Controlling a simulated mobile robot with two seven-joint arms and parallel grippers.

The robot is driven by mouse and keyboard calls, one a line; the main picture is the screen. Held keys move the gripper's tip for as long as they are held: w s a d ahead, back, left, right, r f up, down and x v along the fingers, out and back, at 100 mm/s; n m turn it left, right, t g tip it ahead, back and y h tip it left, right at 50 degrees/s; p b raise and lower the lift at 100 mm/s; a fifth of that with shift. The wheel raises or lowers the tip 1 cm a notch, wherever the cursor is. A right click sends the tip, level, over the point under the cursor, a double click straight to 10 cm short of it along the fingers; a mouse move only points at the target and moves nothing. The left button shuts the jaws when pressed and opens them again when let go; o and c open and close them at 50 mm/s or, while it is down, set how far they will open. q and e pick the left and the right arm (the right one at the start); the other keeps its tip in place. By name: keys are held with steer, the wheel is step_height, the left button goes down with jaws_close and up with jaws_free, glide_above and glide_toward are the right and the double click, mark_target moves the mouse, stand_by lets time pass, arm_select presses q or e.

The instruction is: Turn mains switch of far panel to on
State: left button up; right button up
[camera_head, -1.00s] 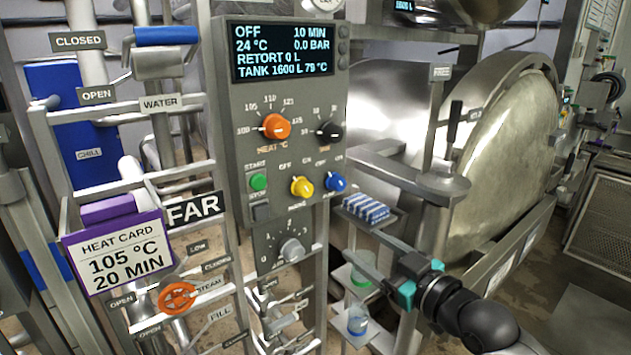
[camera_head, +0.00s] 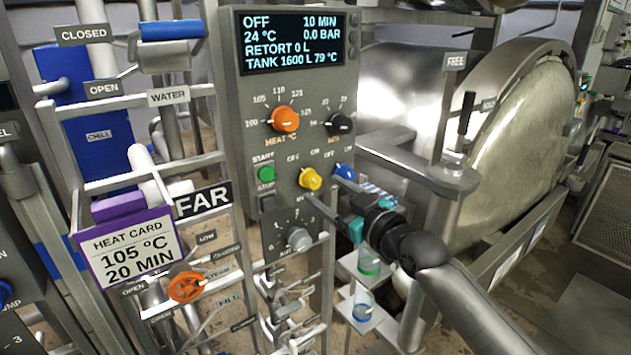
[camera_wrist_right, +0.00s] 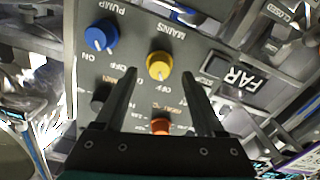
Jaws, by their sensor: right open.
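The far panel (camera_head: 240,110) is a grey upright box with a lit screen reading OFF, and a FAR label (camera_head: 203,200) stands beside it. Its yellow mains switch (camera_head: 310,178) is a round knob below the heat dial, between the green start button and the blue pump knob (camera_head: 344,172). The mains knob also shows in the right wrist view (camera_wrist_right: 158,66), just beyond and between my fingertips, with OFF lettered near it. My right gripper (camera_head: 322,196) is open and empty in front of the panel, fingers pointing at the knob, apparently apart from it. My left gripper is not in view.
An orange heat knob (camera_head: 285,119) and a black knob (camera_head: 338,124) sit above the mains switch, and a grey dial (camera_head: 298,238) sits below. A heat card (camera_head: 130,248) hangs at left. A shelf with beakers (camera_head: 362,304) stands below my right arm.

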mark_target(316, 184)
steer(key=shift+x, duration=2.2)
jaws_close()
